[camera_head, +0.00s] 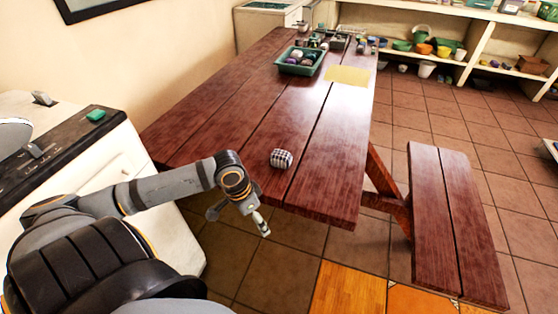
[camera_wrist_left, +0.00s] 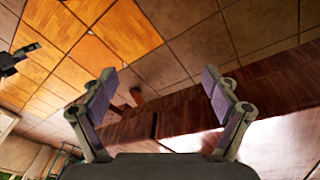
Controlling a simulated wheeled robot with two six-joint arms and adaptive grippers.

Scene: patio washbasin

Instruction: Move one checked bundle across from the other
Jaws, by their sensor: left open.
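A black-and-white checked bundle (camera_head: 281,158) sits on the near part of the dark red wooden table (camera_head: 215,125). I cannot make out a second checked bundle with certainty. My left gripper (camera_head: 263,226) hangs just off the table's near edge, below and left of the bundle in the head view, apart from it. In the left wrist view my left gripper (camera_wrist_left: 158,88) is open and empty, with floor tiles and the table's edge beyond its fingers. No bundle shows there.
A green tray (camera_head: 286,67) with several small items stands at the table's far end, beside a yellow mat (camera_head: 348,75). A bench (camera_head: 450,215) stands to the right. A white cabinet (camera_head: 120,165) stands left. The table's middle is clear.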

